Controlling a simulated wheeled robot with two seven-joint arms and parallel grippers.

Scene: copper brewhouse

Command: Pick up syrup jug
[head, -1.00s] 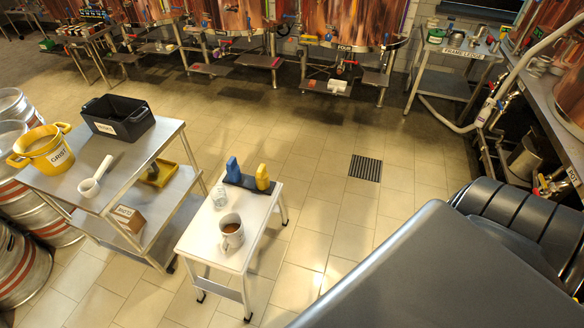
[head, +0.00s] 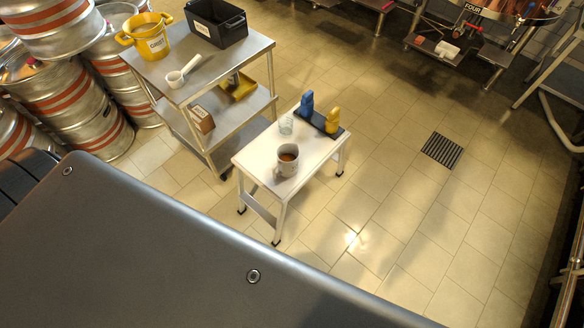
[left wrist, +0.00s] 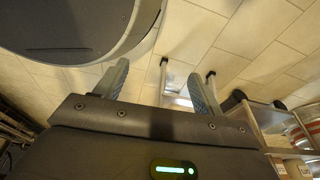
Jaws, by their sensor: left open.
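A grey jug (head: 287,160) with a side handle and brown contents stands upright on a small white table (head: 262,150); I take it as the syrup jug. A clear glass (head: 286,124) stands behind it. A blue bottle (head: 307,104) and a yellow bottle (head: 332,120) stand on a dark tray (head: 318,122) at the table's back edge. My left gripper (left wrist: 157,74) shows only in the left wrist view, fingers spread, nothing between them but floor and what seem to be table legs farther off. The jug cannot be made out there. My right gripper is not in view.
A steel cart (head: 222,68) left of the table holds a yellow bucket (head: 150,38), a black bin (head: 216,22) and a white scoop (head: 182,72). Steel kegs (head: 62,100) stand at the left. The floor right of the table is open, with a drain grate (head: 442,150).

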